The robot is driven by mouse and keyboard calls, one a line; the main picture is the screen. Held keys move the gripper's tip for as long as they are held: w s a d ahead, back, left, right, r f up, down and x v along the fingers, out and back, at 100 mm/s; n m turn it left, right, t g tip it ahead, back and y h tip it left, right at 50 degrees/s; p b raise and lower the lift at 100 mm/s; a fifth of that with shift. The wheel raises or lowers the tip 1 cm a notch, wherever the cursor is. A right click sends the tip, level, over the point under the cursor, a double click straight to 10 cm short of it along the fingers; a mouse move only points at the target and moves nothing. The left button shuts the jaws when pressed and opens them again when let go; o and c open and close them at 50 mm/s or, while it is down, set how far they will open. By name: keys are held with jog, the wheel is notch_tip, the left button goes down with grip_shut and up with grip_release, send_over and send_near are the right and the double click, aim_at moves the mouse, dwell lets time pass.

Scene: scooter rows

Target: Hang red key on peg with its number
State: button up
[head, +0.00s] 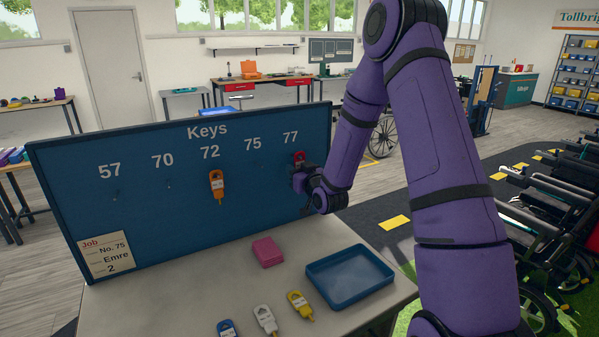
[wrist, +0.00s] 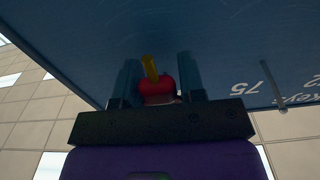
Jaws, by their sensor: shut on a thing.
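The blue key board (head: 150,215) stands upright on the table, with pegs under the numbers 57, 70, 72, 75 and 77. My gripper (head: 299,170) is at the board just below the 77. It is shut on the red key (head: 299,157), whose red head shows between the fingers in the wrist view (wrist: 157,92), with a yellow part sticking up from it. I cannot read a number on the red key. The 77 peg is hidden, so I cannot tell whether the key is on it. The job card (head: 107,255) reads No. 75, Emre, 2.
An orange key (head: 217,186) hangs under 72. On the table (head: 190,285) are a pink block (head: 267,252), a blue tray (head: 349,276), and yellow (head: 300,305), white (head: 265,319) and blue (head: 227,328) keys. In the wrist view, a grey peg (wrist: 272,86) shows by the 75.

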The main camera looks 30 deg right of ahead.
jog(key=shift+w+f, duration=0.1)
jog(key=shift+w, duration=0.85)
jog(key=shift+a+f, duration=0.1)
jog(key=shift+f, duration=0.15)
